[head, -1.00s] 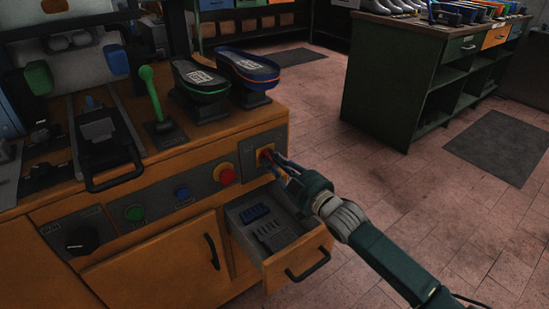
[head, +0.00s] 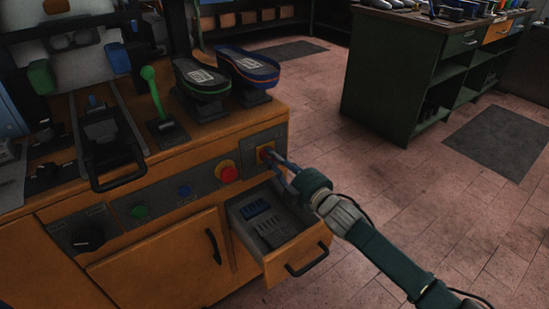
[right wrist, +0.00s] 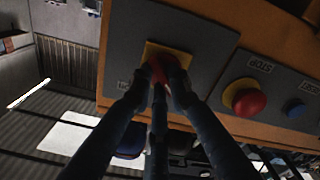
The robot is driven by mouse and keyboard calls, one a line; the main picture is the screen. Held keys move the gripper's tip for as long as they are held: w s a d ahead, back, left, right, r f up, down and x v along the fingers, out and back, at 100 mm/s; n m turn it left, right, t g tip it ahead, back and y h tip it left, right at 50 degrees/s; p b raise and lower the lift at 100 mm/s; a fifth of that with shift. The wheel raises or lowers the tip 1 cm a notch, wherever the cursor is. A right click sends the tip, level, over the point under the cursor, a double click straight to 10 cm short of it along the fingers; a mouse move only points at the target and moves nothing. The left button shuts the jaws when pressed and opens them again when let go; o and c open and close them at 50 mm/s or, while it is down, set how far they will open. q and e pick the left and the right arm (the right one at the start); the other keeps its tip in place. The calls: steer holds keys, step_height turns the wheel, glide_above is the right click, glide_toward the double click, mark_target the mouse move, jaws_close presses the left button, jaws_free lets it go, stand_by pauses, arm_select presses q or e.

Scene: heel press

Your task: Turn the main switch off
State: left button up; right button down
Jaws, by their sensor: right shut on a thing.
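The main switch (head: 264,154) is a red knob on a yellow plate at the right end of the cabinet's grey front panel. My right gripper (head: 274,161) reaches it from the lower right, its fingers closed on the knob. In the right wrist view the red knob (right wrist: 160,66) sits between the dark fingertips (right wrist: 160,84), in front of its yellow square. The fingers cover much of the knob, so I cannot tell which way it points. My left gripper is not in view.
A red stop button (head: 228,172) on a yellow ring sits left of the switch. An open drawer (head: 309,246) sticks out below my right gripper. Two shoe forms (head: 203,88) stand on the top. The floor (head: 400,200) to the right is clear.

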steer(key=shift+f, duration=0.1)
steer(key=c, duration=1.6)
jaws_free()
steer(key=shift+c, duration=0.2)
steer(key=v, duration=1.2)
